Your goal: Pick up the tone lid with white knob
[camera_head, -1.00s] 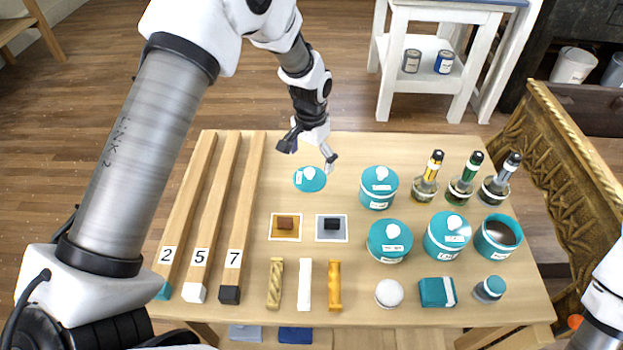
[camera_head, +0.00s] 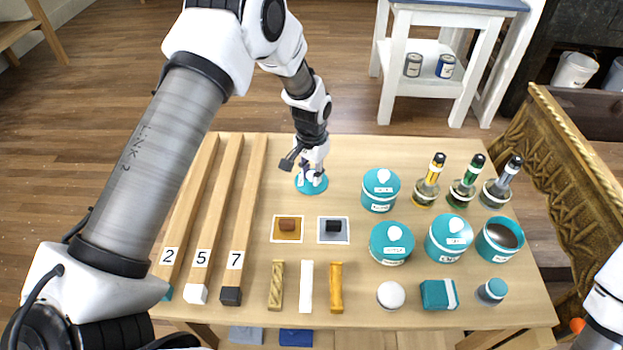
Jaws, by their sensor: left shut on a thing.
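The teal tone lid with white knob (camera_head: 312,187) lies at the back of the wooden table, left of the teal jars. My left gripper (camera_head: 312,174) reaches down over it from behind and is shut on its knob. The fingers cover part of the lid. The lid looks to be at table level; I cannot tell whether it touches the table. An open teal jar (camera_head: 499,239) with dark contents stands at the right. My right gripper is out of view; only part of my right arm shows at the right edge.
Lidded teal jars (camera_head: 381,190) stand right of the lid, with several stoppered bottles (camera_head: 465,186) at the back right. Long numbered wooden bars (camera_head: 211,220) lie at the left. Two small square trays (camera_head: 287,238) sit in front of the lid. Bare table separates these.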

